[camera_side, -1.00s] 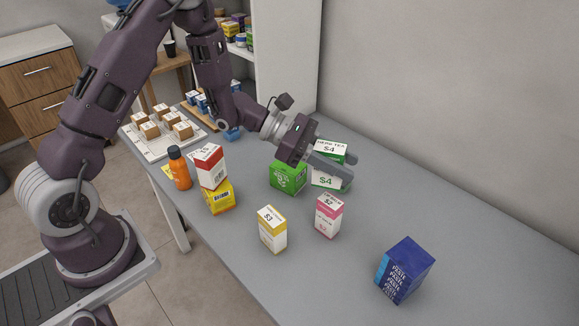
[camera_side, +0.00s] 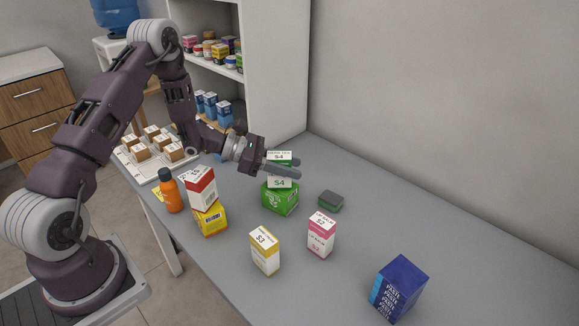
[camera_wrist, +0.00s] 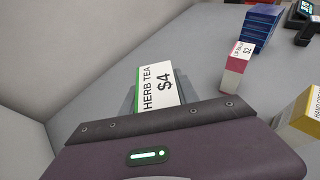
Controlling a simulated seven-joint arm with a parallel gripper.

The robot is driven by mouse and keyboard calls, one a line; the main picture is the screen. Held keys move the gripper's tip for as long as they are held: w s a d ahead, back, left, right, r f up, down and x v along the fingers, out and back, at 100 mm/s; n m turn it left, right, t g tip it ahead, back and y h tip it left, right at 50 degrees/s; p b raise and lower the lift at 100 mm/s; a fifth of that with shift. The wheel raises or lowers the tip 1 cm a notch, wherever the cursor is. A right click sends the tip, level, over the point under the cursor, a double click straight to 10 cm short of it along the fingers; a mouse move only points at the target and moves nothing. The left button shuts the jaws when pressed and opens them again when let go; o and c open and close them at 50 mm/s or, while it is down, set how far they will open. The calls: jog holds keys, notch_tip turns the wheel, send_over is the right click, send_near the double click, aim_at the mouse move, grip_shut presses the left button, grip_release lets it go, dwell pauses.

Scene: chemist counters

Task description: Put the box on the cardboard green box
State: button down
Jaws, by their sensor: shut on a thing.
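The herb tea box (camera_side: 280,183), white and green with a "$4" label, is between my gripper's fingers. In the side view it is directly above the green cardboard box (camera_side: 281,202), which stands on the counter. Whether the two boxes touch is hard to tell. My gripper (camera_side: 284,170) is shut on the herb tea box, its fingers pointing right and level. In the wrist view the herb tea box (camera_wrist: 160,88) shows its "HERB TEA $4" face, with a grey finger beside it. The green cardboard box is hidden in the wrist view.
A small dark green block (camera_side: 331,201) lies right of the green box. A pink lip balm box (camera_side: 321,236), a yellow-white "$3" box (camera_side: 265,251) and a blue paste box (camera_side: 400,287) stand nearer. An orange bottle (camera_side: 170,192) and a red-white box (camera_side: 202,188) on a yellow box (camera_side: 210,218) stand left.

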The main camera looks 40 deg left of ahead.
jog(key=shift+f, duration=0.1)
jog(key=c, duration=0.9)
grip_release()
